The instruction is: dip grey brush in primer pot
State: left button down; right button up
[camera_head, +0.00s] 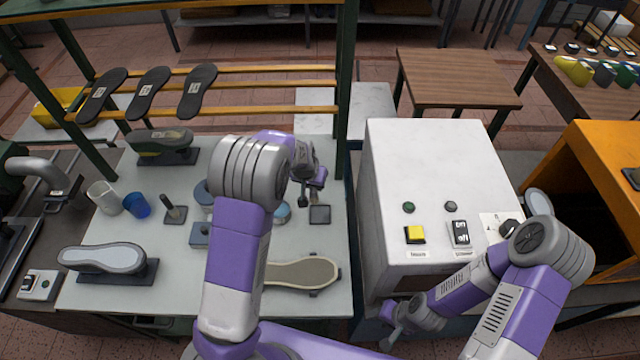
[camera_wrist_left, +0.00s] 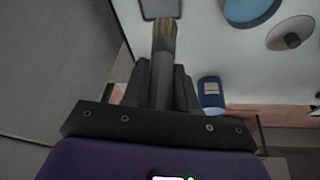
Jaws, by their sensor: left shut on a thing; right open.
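My left gripper (camera_head: 311,182) is shut on the grey brush (camera_wrist_left: 163,65). In the left wrist view the brush's grey handle sits between the fingers and its tan bristles point away from the gripper. In the head view my left gripper is above the white table, over a dark square plate (camera_head: 319,215). A round blue pot (camera_head: 283,213) stands beside that plate, partly hidden by my left arm; which pot holds primer I cannot tell. The left wrist view shows a round blue vessel (camera_wrist_left: 250,8), apart from the bristles. My right gripper (camera_head: 394,320) is open, low before the white machine.
A second brush (camera_head: 173,212) stands on a dark base at left. A white cup (camera_head: 102,196), a blue cup (camera_head: 136,205) and shoe lasts are on the table. A green post (camera_head: 345,90) rises behind my left gripper. The white machine (camera_head: 430,160) stands right.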

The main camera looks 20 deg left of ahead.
pick_arm(q)
jog(key=s+a+g+h+p, duration=0.2)
jog(key=a, duration=1)
jog(key=shift+n, duration=0.3)
jog(key=shift+a+f+b, duration=0.2)
jog(key=shift+f+b, duration=1.7)
jog(key=shift+f, duration=0.8)
jog(key=shift+f+b, duration=0.7)
jog(key=shift+b, duration=0.05)
jog(key=shift+r, duration=0.1)
notch_tip(320, 180, up, 7)
jog(key=p, duration=0.3)
jog(key=shift+p, duration=0.4)
dwell(0.7)
